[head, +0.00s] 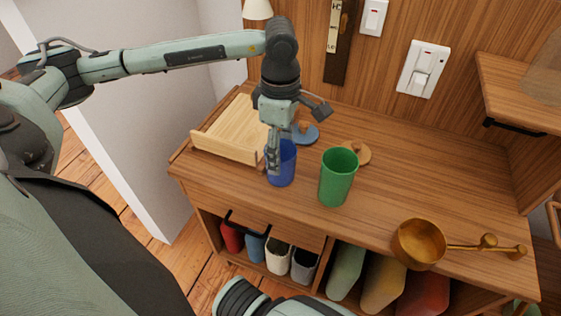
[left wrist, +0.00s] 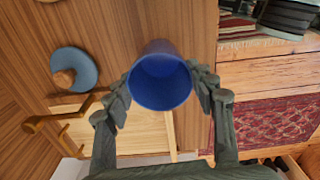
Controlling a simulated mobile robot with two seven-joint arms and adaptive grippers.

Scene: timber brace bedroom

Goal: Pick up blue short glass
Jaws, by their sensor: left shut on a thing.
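The blue short glass (head: 284,165) stands upright on the wooden desk, left of a taller green cup (head: 338,177). My left gripper (head: 273,158) comes down from above and is shut on the blue glass. In the left wrist view the glass (left wrist: 160,80) sits between the two fingers (left wrist: 160,92), one touching each side. I look down into its open mouth there. In the head view a finger covers part of the glass's left side. My right gripper is not in view; only part of my right arm shows at the bottom.
A light wooden tray (head: 232,131) lies left of the glass. A blue round item (head: 307,135) and a tan disc (head: 363,153) lie behind. A brass pan (head: 418,243) stands front right. The desk's right middle is clear. A wall shelf (head: 520,93) juts out at right.

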